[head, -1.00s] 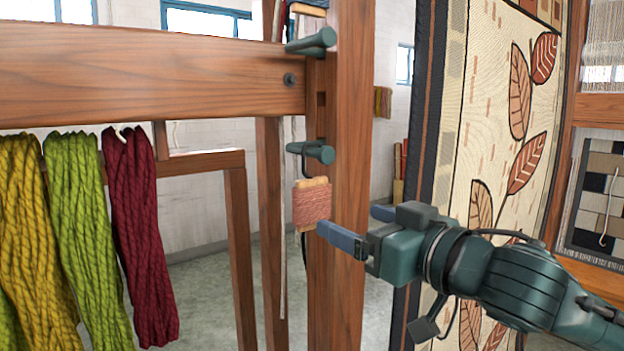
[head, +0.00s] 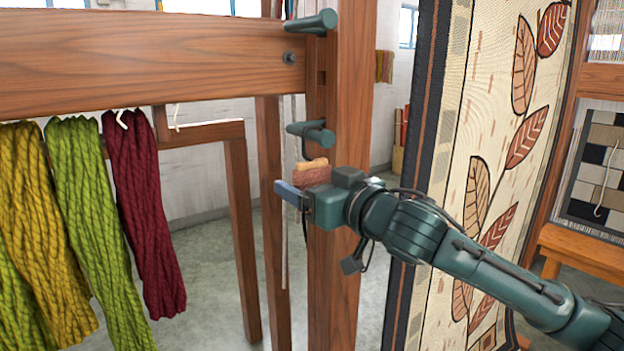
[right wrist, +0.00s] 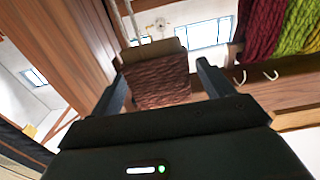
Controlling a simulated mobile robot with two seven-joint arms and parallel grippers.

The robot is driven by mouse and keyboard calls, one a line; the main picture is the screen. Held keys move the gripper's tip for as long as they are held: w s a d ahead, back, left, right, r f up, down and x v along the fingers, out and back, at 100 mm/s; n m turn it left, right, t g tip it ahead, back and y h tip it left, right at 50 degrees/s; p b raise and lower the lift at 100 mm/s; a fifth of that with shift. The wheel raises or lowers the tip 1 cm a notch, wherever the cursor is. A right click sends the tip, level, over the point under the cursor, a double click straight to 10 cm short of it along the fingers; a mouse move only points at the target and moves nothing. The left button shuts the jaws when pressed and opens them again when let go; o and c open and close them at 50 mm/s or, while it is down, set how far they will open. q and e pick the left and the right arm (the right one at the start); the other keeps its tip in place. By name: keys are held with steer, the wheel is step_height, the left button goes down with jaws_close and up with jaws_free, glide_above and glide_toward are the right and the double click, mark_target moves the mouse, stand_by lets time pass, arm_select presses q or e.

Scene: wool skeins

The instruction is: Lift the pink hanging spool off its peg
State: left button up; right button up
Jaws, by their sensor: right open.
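The pink spool (head: 313,172), wound with dusty pink yarn on a pale wooden core, hangs below a dark green peg (head: 312,132) on the wooden post. Its lower part is hidden behind my right gripper in the head view. My right gripper (head: 290,192) is at the spool, with its blue-grey finger in front of it. In the right wrist view the spool (right wrist: 157,80) sits between the two spread fingers (right wrist: 163,78), with a gap visible on the right side. My left gripper is not in view.
Another green peg (head: 312,23) is higher on the wooden post (head: 345,110). Yellow, green and dark red skeins (head: 145,215) hang at the left under a wide beam (head: 140,60). A leaf-patterned tapestry (head: 480,140) stands right of the post.

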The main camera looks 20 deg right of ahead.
steer(key=shift+c, duration=0.3)
steer(key=c, duration=1)
